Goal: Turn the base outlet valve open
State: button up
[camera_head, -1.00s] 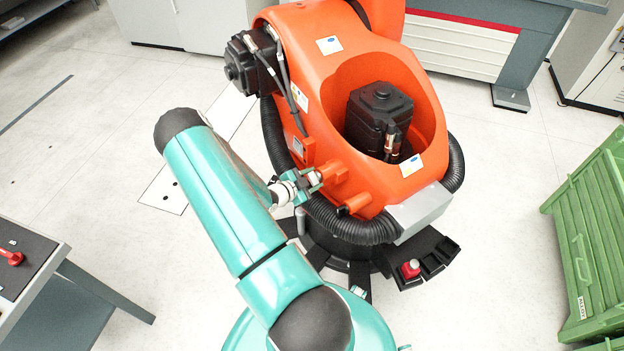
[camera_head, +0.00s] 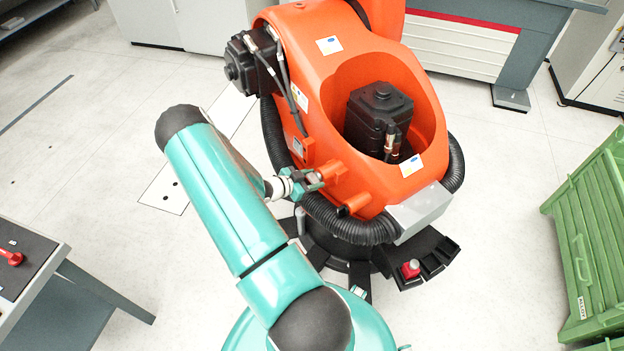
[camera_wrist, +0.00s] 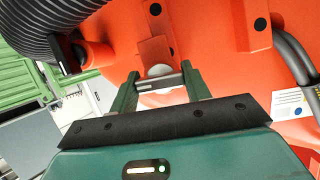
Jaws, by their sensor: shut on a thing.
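The orange robot base (camera_head: 352,62) stands in front of me. In the head view my gripper (camera_head: 314,180) is at its lower left side, beside a small orange stub. In the wrist view my gripper (camera_wrist: 160,82) has its two green fingers on either side of a short grey metal bar (camera_wrist: 158,84), which appears to be the outlet valve's handle. My gripper is shut on it. A pale round piece (camera_wrist: 160,70) sits just behind the bar, under an orange block. The valve's body is mostly hidden, so I cannot tell how far it is turned.
A black ribbed hose (camera_head: 352,226) curves close below my gripper. A black holder with a red button (camera_head: 410,268) is at the base's lower right. Green crates (camera_head: 592,225) stand at right, a table (camera_head: 35,275) at left. The floor between is clear.

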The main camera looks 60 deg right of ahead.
jog(key=n+g+y, duration=0.1)
jog(key=n+g, duration=0.1)
jog(key=n, duration=0.2)
jog(key=shift+w, duration=0.1)
dwell(0.6)
jog(key=shift+g, duration=0.3)
jog(key=o, duration=1)
jog(key=shift+c, duration=0.2)
jog(key=v, duration=1.3)
jog(key=shift+w+a+r, duration=0.2)
jog(key=shift+r, duration=0.1)
